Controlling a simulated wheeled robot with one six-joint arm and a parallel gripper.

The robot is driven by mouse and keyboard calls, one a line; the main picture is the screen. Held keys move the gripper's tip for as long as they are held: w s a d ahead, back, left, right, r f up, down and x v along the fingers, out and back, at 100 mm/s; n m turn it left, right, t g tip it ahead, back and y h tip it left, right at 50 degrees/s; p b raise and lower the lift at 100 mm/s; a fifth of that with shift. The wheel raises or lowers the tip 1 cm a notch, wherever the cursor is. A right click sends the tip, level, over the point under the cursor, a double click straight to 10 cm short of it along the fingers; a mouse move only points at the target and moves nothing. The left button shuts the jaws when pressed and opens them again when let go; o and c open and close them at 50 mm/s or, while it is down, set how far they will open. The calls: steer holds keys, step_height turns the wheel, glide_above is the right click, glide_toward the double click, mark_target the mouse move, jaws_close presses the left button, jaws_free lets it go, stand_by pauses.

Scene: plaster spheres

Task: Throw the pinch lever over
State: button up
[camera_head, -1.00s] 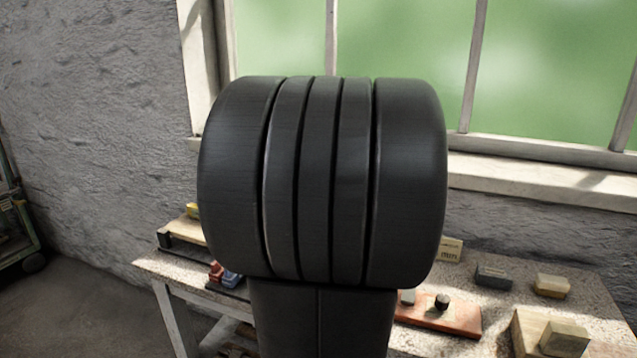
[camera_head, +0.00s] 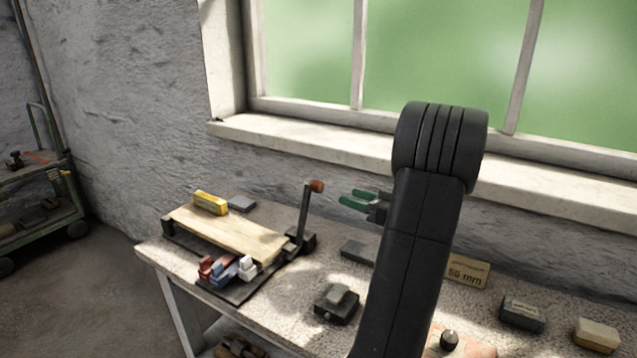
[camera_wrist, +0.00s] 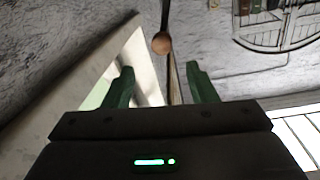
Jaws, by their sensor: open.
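The pinch lever (camera_head: 303,218) is a dark rod with a reddish-brown knob (camera_head: 317,186) on top. In the head view it stands nearly upright, leaning slightly right, at the right end of a fixture with a wooden board (camera_head: 235,232). My gripper (camera_head: 350,198) has green fingers and is just right of the lever, a little below knob height, apart from it in the picture. In the wrist view my gripper (camera_wrist: 160,72) is open and empty. The knob (camera_wrist: 162,43) shows beyond the fingertips, near the middle of the gap, with the rod running down from it.
Red, blue and white small blocks (camera_head: 228,270) lie at the board's front. A yellow block (camera_head: 210,202) is behind. A dark block (camera_head: 338,302), a "50 mm" block (camera_head: 467,272) and other blocks stand on the bench (camera_head: 290,300). The wall and window sill (camera_head: 300,135) are behind.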

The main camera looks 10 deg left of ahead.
mark_target(311, 185)
steer(key=x, duration=1.3)
steer(key=shift+a, duration=0.45)
steer(key=shift+w, duration=0.1)
steer(key=shift+p, duration=0.3)
jaws_close()
